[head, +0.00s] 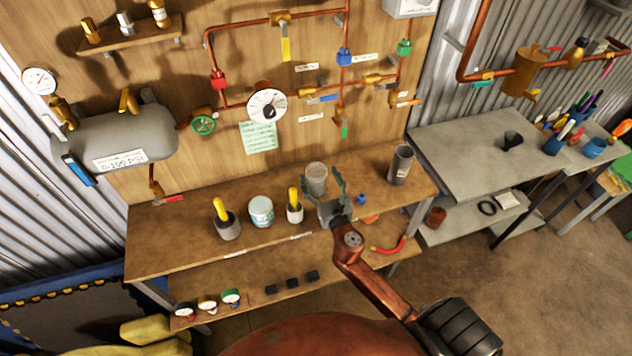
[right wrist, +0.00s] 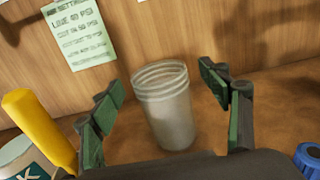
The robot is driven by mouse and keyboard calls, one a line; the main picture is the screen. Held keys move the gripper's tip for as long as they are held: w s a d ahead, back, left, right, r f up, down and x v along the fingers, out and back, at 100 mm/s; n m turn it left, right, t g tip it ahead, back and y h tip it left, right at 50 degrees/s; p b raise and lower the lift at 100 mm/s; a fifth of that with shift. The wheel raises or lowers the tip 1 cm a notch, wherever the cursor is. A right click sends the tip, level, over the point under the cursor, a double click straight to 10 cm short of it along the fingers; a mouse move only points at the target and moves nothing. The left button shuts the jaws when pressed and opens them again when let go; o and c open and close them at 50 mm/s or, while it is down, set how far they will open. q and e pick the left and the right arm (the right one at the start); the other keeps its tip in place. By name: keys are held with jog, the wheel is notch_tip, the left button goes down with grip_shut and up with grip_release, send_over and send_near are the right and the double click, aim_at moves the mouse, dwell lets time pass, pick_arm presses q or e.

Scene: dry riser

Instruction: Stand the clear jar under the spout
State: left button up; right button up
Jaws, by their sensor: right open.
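The clear jar (head: 316,178) stands upright near the back of the wooden bench, below the pipework. It also shows in the right wrist view (right wrist: 167,110), its ribbed rim up. My right gripper (head: 325,192) is open just in front of it. In the right wrist view its green-padded fingers (right wrist: 161,88) are spread to either side of the jar, with gaps; I cannot tell how deep the jar is between them. A downturned outlet with a red lever (head: 168,197) hangs at the left, below the grey tank. I cannot tell for sure whether it is the spout. My left gripper is not in view.
Left of the jar stand a yellow-handled tool in a holder (head: 295,207), a white tub (head: 261,211) and a grey pot with a yellow handle (head: 227,224). A grey cylinder (head: 400,165) and small blue item (head: 361,199) are right. The bench's left end (head: 155,243) is clear.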

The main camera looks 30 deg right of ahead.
jog(key=shift+x, duration=1.2)
jog(key=shift+w, duration=0.3)
jog(key=shift+c, duration=0.3)
jog(key=c, duration=0.8)
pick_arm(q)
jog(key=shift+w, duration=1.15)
pick_arm(e)
jog(key=c, duration=1.1)
